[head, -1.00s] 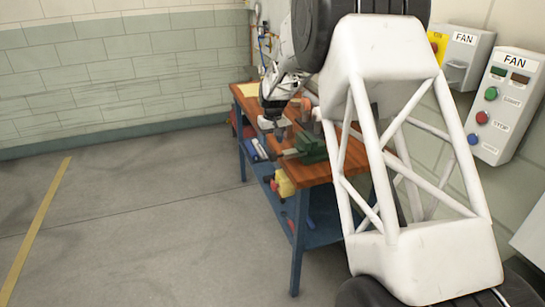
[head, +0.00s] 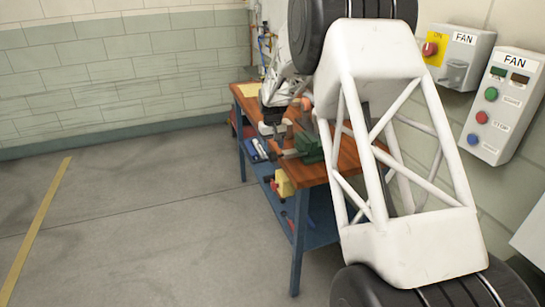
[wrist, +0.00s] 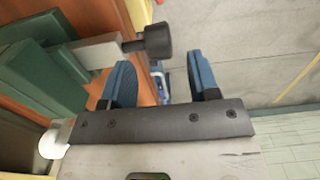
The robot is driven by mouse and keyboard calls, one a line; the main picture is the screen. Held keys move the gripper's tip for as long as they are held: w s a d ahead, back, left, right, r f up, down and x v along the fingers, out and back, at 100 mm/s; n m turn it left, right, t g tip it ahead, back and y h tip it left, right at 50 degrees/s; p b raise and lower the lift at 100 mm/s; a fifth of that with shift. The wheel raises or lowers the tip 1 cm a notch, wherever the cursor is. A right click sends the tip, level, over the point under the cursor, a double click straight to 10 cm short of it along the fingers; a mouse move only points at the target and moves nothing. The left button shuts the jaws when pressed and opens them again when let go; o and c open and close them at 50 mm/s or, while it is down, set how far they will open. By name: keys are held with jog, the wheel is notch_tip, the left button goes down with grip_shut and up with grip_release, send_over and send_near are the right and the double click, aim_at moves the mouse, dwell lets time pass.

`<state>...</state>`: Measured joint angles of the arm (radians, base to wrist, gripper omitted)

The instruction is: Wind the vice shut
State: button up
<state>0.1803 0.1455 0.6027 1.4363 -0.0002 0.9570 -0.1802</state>
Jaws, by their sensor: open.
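The green vice (head: 309,145) stands on the wooden workbench, and its green body also fills the left of the wrist view (wrist: 40,80). In the wrist view the knob lies just beyond the fingertips, across the gap and closer to the left finger. In the head view my gripper (head: 272,130) is beside the vice at the bench edge, small and partly merged with it.
Fan control boxes (head: 505,105) hang on the right wall. The grey floor (head: 150,220) to the left is clear.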

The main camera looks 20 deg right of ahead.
aim_at(273, 153)
jog(key=shift+f, duration=2.65)
jog(key=c, duration=0.9)
